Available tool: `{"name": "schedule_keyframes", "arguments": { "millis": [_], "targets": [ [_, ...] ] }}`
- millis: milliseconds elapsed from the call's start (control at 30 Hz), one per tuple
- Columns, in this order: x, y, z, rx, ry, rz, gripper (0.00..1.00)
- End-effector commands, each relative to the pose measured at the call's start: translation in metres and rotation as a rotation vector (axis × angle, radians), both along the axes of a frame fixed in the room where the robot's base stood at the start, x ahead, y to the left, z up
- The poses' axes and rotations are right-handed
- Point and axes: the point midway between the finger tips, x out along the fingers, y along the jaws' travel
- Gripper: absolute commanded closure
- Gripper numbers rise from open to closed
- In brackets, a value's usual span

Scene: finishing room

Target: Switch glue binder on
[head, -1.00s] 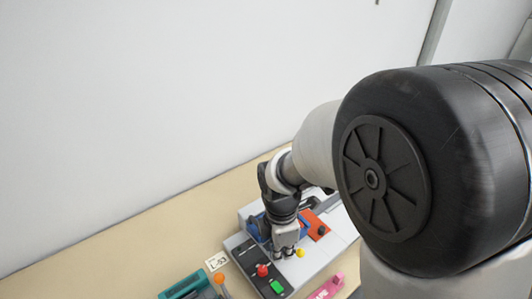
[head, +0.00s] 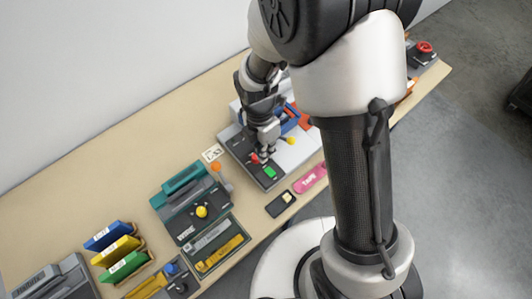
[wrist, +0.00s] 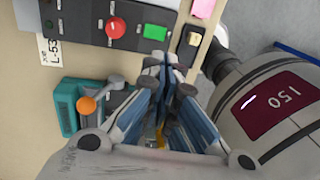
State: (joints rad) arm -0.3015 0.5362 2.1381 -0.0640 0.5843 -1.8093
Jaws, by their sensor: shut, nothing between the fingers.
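A grey machine, which appears to be the glue binder (head: 300,152), stands on the bench with a dark control panel (head: 240,150) on its left side. The panel carries a red knob (head: 255,158) and a green button (head: 270,172). The wrist view shows the red knob (wrist: 116,28) and the green button (wrist: 155,32) side by side. My gripper (head: 263,154) is shut and empty, low over the panel beside the red knob. In the wrist view my gripper (wrist: 165,62) points just below the green button. I cannot tell whether it touches the panel.
A teal machine (head: 182,180) with an orange-tipped lever (head: 216,167) stands to the left. A label card (head: 212,153) lies between the machines. A pink tape item (head: 310,178) and a small dark box (head: 280,204) lie near the front edge. Bare bench lies behind.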

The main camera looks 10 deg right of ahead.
Motion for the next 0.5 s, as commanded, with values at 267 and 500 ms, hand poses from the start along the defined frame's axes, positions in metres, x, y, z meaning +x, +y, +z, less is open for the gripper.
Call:
{"name": "schedule_keyframes", "arguments": {
  "millis": [267,500],
  "targets": [
    [-0.008,-0.005,-0.064,-0.001,0.005,-0.001,1.00],
    [-0.011,-0.007,-0.101,-0.002,0.004,-0.001,1.00]
  ]
}}
